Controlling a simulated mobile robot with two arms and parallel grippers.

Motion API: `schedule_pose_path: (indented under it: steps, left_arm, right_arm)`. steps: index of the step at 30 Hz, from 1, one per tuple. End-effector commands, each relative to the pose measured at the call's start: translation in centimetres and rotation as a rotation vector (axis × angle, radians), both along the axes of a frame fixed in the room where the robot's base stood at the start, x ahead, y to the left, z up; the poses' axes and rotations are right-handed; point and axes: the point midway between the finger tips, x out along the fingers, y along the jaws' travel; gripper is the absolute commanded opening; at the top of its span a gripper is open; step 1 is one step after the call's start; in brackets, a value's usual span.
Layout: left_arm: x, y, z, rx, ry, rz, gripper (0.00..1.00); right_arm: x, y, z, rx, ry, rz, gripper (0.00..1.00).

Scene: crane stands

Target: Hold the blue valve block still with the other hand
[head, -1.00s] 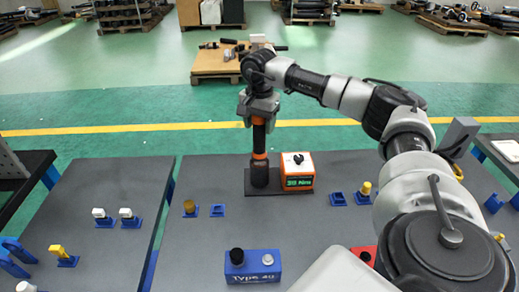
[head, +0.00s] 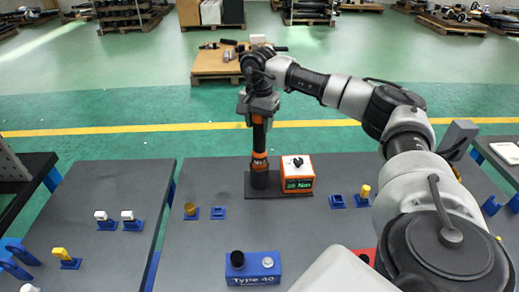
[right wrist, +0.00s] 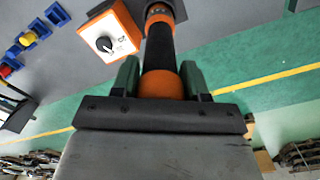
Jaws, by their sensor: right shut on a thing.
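The blue valve block (head: 252,271), marked "Type 40", sits on the dark table near its front edge. A black round part (head: 237,259) stands on its left end, and a small pale spot shows on its right. No gripper touches the block. My right gripper (head: 258,116) is far behind it, shut on the upper part of an upright black tool with orange bands (head: 259,140). In the right wrist view (right wrist: 160,82) its two fingers flank the tool's orange band. The tool's lower end stands at a dark base plate (head: 290,193). My left gripper is not in view.
An orange box (head: 297,174) with a dial and a green display stands right of the tool. Small blue holders, one with a yellow piece (head: 364,191), stand on the table. A red item (head: 367,255) is partly hidden by my right arm. A side table (head: 95,190) stands left.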

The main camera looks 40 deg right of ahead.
Motion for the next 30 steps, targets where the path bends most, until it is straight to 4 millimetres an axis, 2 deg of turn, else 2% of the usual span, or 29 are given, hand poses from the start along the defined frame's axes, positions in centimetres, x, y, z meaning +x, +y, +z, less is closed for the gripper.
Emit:
schedule_pose_path:
  steps: [1, 30]
  left_arm:
    - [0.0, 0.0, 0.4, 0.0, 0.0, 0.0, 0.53]
    - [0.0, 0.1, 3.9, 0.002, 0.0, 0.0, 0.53]
  right_arm:
    - [0.1, 0.0, 0.6, 0.0, -0.004, 0.0, 0.03]
    - [0.1, 0.0, 4.9, 0.0, -0.004, 0.0, 0.03]
